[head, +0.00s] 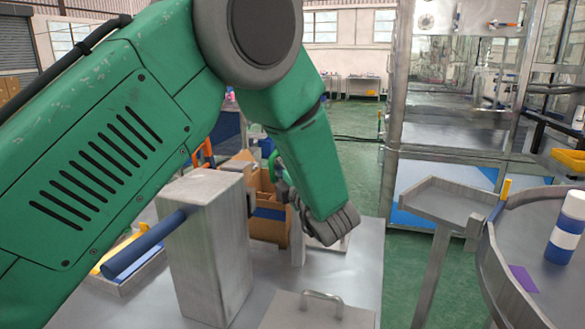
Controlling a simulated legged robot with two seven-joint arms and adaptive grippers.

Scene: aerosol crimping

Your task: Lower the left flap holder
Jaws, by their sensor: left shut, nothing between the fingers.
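My left arm comes in from the left and crosses most of the view. My left gripper (332,228) is shut and empty, above the metal table to the right of the cardboard box (268,228). The box stands behind a square metal post (208,250), its flaps partly hidden by my arm. A blue rod (143,246) sticks out from the post to the left. A small orange frame (204,152) and a green curved part (273,166) show near the box. I cannot tell which part is the left flap holder. My right gripper is not in view.
A metal plate with a handle (322,300) lies on the table's front. A tray with yellow and blue items (130,262) is at left. At right are a metal chute (455,200) and a round table (490,270) bearing a blue-and-white can (566,229). Green floor lies between.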

